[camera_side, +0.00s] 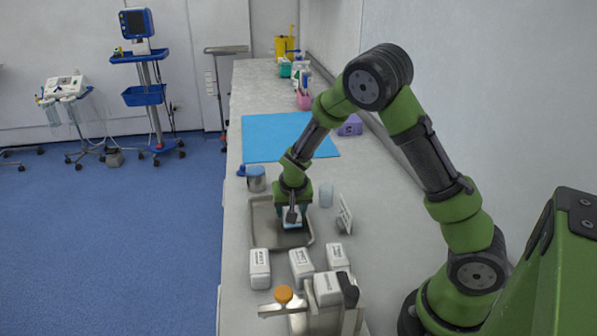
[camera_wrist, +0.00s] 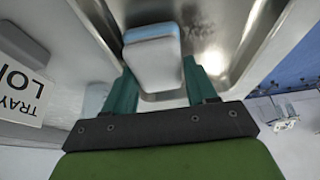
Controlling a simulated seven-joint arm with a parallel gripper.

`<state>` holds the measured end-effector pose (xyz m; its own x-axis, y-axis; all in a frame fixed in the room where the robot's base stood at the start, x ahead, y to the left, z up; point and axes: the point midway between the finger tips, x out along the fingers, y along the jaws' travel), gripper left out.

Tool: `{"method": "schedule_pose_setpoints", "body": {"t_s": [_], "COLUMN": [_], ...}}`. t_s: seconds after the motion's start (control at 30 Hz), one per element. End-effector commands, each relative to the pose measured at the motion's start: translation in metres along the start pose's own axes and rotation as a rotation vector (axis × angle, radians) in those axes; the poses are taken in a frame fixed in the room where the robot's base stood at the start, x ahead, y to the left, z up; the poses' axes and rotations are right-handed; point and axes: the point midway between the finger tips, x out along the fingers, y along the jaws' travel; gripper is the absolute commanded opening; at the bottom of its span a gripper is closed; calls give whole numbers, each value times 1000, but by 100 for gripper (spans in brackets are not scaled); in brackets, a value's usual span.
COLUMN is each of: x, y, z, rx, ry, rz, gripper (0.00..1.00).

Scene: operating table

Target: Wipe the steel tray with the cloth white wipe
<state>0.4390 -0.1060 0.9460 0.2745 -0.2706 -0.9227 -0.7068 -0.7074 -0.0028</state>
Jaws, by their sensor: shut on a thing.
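The steel tray (camera_side: 263,236) lies on the counter below my gripper (camera_side: 291,208). Its shiny floor and walls fill much of the wrist view (camera_wrist: 205,32). My gripper is shut on the white wipe (camera_wrist: 153,62), a small white block with a pale blue layer along its far edge. In the wrist view, the wipe sits between the two teal fingers of my gripper (camera_wrist: 158,82). In the side view, the wipe (camera_side: 292,217) is low inside the tray. I cannot tell whether its underside touches the tray floor.
Several labelled white packs (camera_side: 302,264) stand in front of the tray. A metal cup (camera_side: 256,180) stands behind it, left. A clear cup (camera_side: 326,195) and a sign card (camera_side: 344,215) stand to its right. A blue mat (camera_side: 265,135) lies farther back.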

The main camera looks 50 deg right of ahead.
Motion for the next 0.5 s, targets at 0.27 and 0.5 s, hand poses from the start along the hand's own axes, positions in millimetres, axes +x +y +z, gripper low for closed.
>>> {"method": "schedule_pose_setpoints", "body": {"t_s": [0.27,0.5], "x": [2,4], "y": [-14,-33], "z": [0,0], "rx": [-4,-3], "ry": [1,1], "rz": [0,1], "gripper": [32,32]}}
